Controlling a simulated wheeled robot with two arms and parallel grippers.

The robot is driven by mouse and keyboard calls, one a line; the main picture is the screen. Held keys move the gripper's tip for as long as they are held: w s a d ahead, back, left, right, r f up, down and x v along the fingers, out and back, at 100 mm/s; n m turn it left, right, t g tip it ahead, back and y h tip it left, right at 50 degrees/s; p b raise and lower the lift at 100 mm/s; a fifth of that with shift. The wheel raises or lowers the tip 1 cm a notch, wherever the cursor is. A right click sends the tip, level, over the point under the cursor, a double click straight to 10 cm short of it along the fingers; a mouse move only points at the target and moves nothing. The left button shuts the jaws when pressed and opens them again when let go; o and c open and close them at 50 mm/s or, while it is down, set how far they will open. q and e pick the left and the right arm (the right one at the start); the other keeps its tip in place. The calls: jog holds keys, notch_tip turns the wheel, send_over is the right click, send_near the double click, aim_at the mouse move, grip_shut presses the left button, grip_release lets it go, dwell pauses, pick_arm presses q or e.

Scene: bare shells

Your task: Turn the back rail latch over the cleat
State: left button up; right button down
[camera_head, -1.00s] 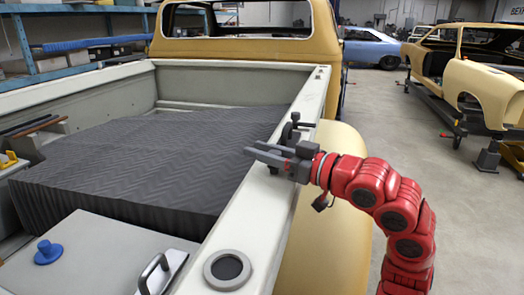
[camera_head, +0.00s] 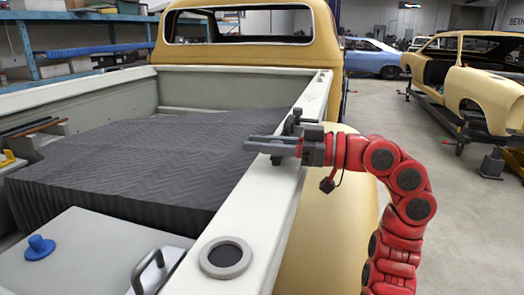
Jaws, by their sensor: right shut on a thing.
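The back rail latch (camera_head: 293,122) is a small dark fitting on top of the pale right-hand bed rail (camera_head: 262,190). My right gripper (camera_head: 259,144) comes in from the right across the rail, with its fingers pointing left. It is shut on the latch, and the fingers and gripper body cover much of it. I cannot make out the cleat apart from the other dark parts there. My left gripper is not in view.
A grey ribbed cover (camera_head: 140,160) fills the bed left of the rail. A round ring fitting (camera_head: 225,258) sits on the rail nearer me. A pale lid with a blue knob (camera_head: 39,247) and a metal handle (camera_head: 149,270) are at front left. The cab (camera_head: 240,50) stands behind.

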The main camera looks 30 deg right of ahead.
jog(key=shift+s+a+n+g+y, duration=0.15)
jog(key=shift+n+g+y, duration=0.65)
jog(key=shift+g, duration=0.2)
jog(key=c, duration=0.6)
grip_release()
jog(key=p+v, duration=0.1)
jog(key=v, duration=1.6)
jog(key=shift+s+d, duration=0.1)
jog(key=shift+d, duration=0.15)
